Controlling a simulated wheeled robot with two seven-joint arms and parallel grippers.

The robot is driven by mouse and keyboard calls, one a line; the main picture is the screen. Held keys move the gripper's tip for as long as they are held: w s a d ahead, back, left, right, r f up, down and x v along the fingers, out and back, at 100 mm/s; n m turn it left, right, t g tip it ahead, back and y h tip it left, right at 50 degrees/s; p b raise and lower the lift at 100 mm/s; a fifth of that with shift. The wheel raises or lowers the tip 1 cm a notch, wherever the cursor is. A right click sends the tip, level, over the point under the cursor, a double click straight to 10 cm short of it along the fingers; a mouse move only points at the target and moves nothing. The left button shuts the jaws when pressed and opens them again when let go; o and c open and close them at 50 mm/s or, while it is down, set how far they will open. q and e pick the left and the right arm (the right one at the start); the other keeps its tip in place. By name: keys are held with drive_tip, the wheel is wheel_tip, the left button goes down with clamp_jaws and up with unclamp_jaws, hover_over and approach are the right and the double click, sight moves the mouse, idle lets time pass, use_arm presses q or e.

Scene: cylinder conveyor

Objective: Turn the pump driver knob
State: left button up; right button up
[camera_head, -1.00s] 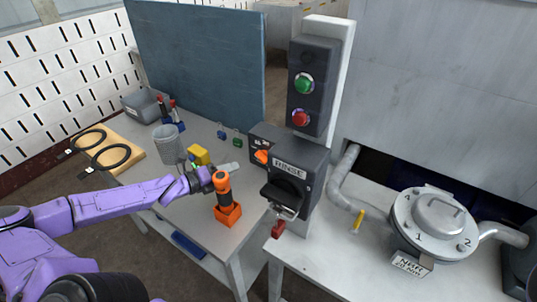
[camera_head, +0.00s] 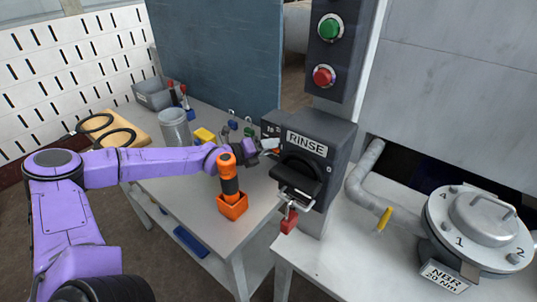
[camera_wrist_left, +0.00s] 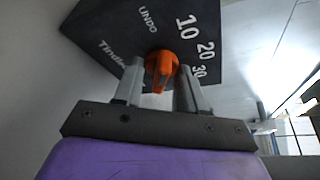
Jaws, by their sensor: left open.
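The pump driver is a dark box (camera_wrist_left: 150,28) marked UNDO, 10, 20 and 30, with an orange knob (camera_wrist_left: 161,68) on its face. It also shows in the head view (camera_head: 274,122), left of the RINSE box, its knob mostly hidden by my gripper. My left gripper (camera_wrist_left: 160,82) is open, its two fingers on either side of the orange knob in the wrist view; I cannot tell whether they touch it. In the head view my left gripper (camera_head: 267,147) points right, just in front of the box. My right gripper is out of view.
The RINSE box (camera_head: 306,138), with a black handle and a red padlock (camera_head: 289,222), stands close to the right of my gripper. An orange-handled tool (camera_head: 229,176) in an orange holder (camera_head: 232,207) stands under my wrist. A metal cup (camera_head: 174,130) is farther left.

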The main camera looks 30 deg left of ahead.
use_arm(q)
drive_tip(key=shift+w, duration=0.1)
clamp_jaws()
drive_tip(key=shift+f+n, duration=0.15)
drive_tip(key=shift+n, duration=0.45)
drive_tip(key=shift+f+n+t+h+b, duration=0.25)
drive_tip(key=shift+n+t+h+b, duration=0.25)
drive_tip(key=shift+n+b, duration=0.4)
drive_tip(key=shift+r+n+b, duration=0.15)
drive_tip(key=shift+n+b, duration=0.25)
drive_tip(key=shift+r, duration=0.1)
unclamp_jaws()
drive_tip(key=shift+a, duration=0.1)
